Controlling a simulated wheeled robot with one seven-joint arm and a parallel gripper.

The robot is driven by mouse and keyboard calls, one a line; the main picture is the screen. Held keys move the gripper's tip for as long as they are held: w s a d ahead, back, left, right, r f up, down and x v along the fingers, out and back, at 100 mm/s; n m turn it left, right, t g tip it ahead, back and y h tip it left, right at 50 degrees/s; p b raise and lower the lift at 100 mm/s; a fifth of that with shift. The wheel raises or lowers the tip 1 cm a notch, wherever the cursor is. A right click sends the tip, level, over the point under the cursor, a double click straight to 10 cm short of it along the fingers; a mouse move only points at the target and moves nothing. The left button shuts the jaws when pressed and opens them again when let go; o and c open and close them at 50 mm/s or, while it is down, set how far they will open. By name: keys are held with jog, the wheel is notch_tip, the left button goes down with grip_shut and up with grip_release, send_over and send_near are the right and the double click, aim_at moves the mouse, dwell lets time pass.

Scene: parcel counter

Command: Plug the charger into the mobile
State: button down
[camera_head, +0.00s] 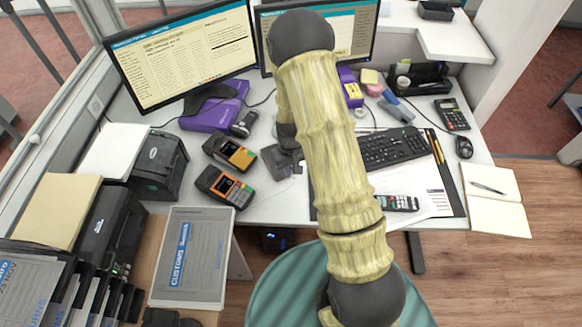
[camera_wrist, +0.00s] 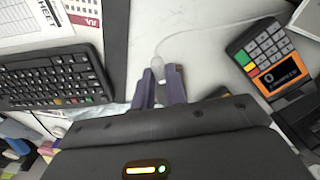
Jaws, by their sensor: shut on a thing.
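My gripper (camera_wrist: 161,84) shows in the wrist view with its two purple fingers close together. They are shut on the pale charger plug (camera_wrist: 158,64), whose thin white cable runs up over the light counter. In the head view my arm hides the plug. An orange and black handheld with a keypad (camera_wrist: 268,60) lies to the right of the fingers, apart from the plug. In the head view two such handhelds (camera_head: 230,151) (camera_head: 225,187) lie left of my arm. A dark phone-like device with lit icons (camera_head: 397,203) lies right of my arm; I cannot tell which is the mobile.
A keyboard (camera_head: 394,147) lies right of my arm and also shows at left in the wrist view (camera_wrist: 50,78). Two monitors (camera_head: 181,52) (camera_head: 352,30) stand behind. Printers (camera_head: 158,166) stand at left. A notebook (camera_head: 496,198) lies at right.

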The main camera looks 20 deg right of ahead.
aim_at(292, 177)
notch_tip(292, 177, down, 4)
jog(key=b, duration=0.2)
jog(key=shift+s+b, duration=0.15)
jog(key=shift+b, duration=0.15)
jog(key=shift+r, duration=0.1)
jog(key=shift+f+b, duration=1.65)
jog(key=shift+f, duration=0.6)
jog(key=shift+w+a, duration=0.15)
jog(key=shift+w, duration=0.65)
jog(key=shift+f, duration=0.1)
jog(key=shift+s, duration=0.1)
jog(key=shift+f, duration=0.1)
